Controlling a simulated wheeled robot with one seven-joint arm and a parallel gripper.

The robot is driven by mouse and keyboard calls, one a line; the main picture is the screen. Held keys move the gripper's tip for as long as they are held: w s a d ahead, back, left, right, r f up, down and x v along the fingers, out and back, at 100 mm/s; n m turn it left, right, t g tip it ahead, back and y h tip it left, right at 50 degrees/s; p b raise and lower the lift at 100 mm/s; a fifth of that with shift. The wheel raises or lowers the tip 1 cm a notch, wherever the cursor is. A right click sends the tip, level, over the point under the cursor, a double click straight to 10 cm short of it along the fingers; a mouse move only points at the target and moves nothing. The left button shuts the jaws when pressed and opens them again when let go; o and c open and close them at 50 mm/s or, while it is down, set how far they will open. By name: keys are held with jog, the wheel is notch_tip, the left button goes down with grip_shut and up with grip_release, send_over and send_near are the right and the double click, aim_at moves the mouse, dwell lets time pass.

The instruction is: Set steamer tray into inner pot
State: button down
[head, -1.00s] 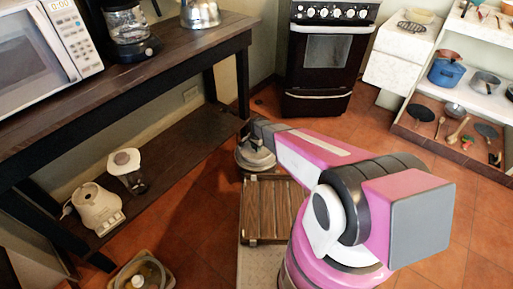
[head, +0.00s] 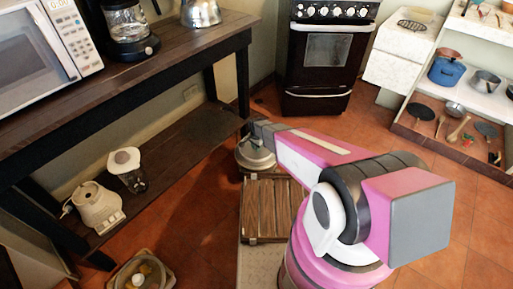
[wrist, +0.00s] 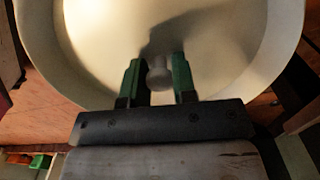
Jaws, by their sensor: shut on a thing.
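A round pale dish with a raised rim, which looks like the steamer tray (wrist: 215,50), fills most of the wrist view. A small knob (wrist: 158,75) stands near its middle. My gripper (wrist: 158,80), with green fingers, is shut on this knob from both sides. In the head view the round, grey-looking tray (head: 254,160) is below the end of my pink arm, at the far end of a wooden slatted surface (head: 268,212). My gripper is mostly hidden there by the arm. I cannot make out the inner pot apart from the tray; what is under the tray is hidden.
A dark wooden table (head: 155,70) with a microwave (head: 45,45) and a coffee maker (head: 128,30) stands at the left. A blender base (head: 97,207) is on its lower shelf. A black stove (head: 325,60) and a shelf with pots (head: 465,95) are behind.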

jog(key=c, duration=0.8)
grip_release()
jog(key=shift+c, duration=0.2)
notch_tip(320, 180, up, 11)
jog(key=shift+f, duration=0.1)
dwell(0.4)
jog(key=s+d+r+n, duration=0.4)
jog(key=s+d+r, duration=0.5)
jog(key=r, duration=0.2)
jog(key=s+d+r+n, duration=0.4)
jog(key=s+d+r, duration=0.5)
jog(key=r, duration=0.3)
jog(key=shift+s+d+n, duration=0.25)
jog(key=shift+d+n, duration=0.15)
jog(key=shift+d, duration=0.2)
